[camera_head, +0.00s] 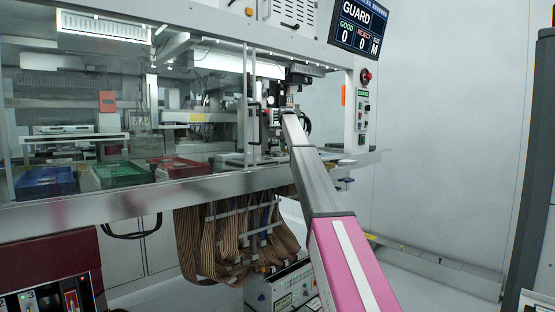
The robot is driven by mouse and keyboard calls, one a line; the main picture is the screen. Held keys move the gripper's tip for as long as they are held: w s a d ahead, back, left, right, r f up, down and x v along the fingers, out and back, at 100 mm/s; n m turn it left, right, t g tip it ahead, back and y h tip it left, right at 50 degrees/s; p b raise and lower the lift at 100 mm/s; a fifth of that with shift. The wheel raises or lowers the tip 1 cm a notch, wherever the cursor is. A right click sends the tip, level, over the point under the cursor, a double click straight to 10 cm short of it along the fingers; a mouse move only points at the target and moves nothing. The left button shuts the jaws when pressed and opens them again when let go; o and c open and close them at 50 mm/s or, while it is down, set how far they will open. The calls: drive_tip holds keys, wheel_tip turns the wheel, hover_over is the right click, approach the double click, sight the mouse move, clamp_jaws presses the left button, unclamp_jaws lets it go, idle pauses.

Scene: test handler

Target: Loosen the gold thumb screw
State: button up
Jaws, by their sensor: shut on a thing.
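My arm reaches up from the bottom of the view to the right end of the machine, the test handler (110,210). My gripper (290,100) is small and far off at the arm's tip, beside dark fixtures at the machine's right opening. It looks shut on the gold thumb screw, but the screw itself is too small and covered to make out clearly. I cannot tell how far the screw is turned.
Blue (45,182), green (122,175) and red (178,166) trays stand behind the front glass. A control panel (363,110) is right of my gripper. Brown ribbon cables (215,240) hang below the machine. Floor at the right is mostly open beside a low rail (440,268).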

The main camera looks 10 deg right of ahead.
drive_tip(key=shift+n, duration=1.5)
drive_tip(key=o, duration=0.5)
drive_tip(key=shift+r, duration=0.1)
drive_tip(key=shift+r, duration=2.4)
